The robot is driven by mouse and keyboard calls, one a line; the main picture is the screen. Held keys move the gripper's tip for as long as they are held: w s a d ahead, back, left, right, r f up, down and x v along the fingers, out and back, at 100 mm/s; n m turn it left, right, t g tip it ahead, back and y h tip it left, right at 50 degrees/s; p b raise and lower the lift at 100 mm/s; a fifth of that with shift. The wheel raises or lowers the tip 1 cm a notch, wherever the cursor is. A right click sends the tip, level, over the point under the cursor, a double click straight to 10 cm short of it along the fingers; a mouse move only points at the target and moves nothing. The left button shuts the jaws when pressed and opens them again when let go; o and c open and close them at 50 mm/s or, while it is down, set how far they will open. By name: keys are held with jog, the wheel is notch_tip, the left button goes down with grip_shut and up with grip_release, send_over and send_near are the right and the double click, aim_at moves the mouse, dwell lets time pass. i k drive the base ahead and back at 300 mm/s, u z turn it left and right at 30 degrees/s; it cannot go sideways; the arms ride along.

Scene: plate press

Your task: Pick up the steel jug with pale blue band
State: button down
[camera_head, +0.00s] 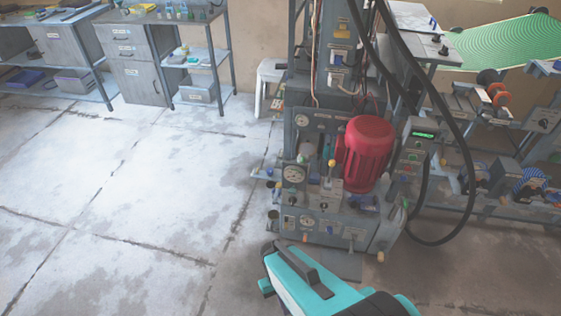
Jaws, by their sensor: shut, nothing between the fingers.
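I cannot make out a steel jug with a pale blue band anywhere in the head view. Teal and dark grey parts of my own arm show at the bottom centre, in front of the press machine. The fingertips of my gripper do not show.
A grey press machine (318,222) with a red motor (368,150) stands at the centre, black hoses on its right. Grey cabinets (140,85) and a shelf unit stand at the back left. Cluttered racks and a green ribbed sheet (510,42) are right. The left floor (110,200) is clear.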

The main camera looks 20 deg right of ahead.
aim_at(272, 223)
jog(key=u, duration=4.5)
jog(key=i, duration=0.1)
jog(key=z, duration=3.35)
jog(key=i, duration=2.8)
jog(key=u, duration=0.05)
